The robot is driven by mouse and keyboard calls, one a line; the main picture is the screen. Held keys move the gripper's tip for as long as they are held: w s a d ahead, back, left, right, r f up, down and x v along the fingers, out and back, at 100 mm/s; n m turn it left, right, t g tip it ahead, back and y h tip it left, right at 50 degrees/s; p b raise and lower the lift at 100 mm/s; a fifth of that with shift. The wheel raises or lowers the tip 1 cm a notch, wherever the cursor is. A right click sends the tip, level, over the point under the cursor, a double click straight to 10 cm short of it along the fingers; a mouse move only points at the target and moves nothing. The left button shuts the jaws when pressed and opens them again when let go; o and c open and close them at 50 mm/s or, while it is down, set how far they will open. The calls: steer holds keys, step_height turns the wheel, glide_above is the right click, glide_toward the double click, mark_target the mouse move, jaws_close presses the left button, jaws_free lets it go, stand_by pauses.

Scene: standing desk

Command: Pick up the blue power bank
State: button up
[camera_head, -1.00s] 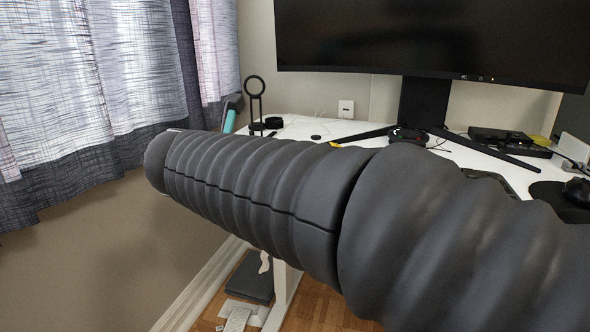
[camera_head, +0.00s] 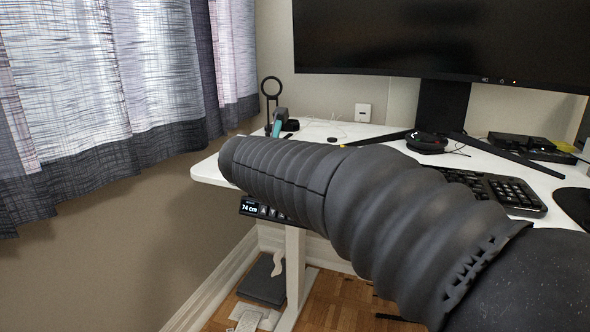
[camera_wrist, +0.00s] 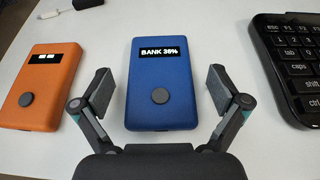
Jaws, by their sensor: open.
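The blue power bank (camera_wrist: 159,76) lies flat on the white desk in the middle of the wrist view. It has a small dark display reading "BANK 36%" and a round grey button. My gripper (camera_wrist: 160,92) is open, with one finger on each side of the power bank's lower half in the picture. Gaps show between the fingers and its sides, and nothing is held. In the head view my arm covers the near part of the desk, so the power bank and gripper are hidden there.
An orange device (camera_wrist: 46,85) lies left of the blue one, and a black keyboard (camera_wrist: 292,65) sits to the right; it also shows in the head view (camera_head: 497,192). A monitor (camera_head: 440,40) stands at the back. The desk (camera_head: 212,170) ends at the left near the curtain.

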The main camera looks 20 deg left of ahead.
steer(key=c, duration=1.4)
steer(key=shift+r, duration=0.1)
steer(key=shift+c, duration=0.2)
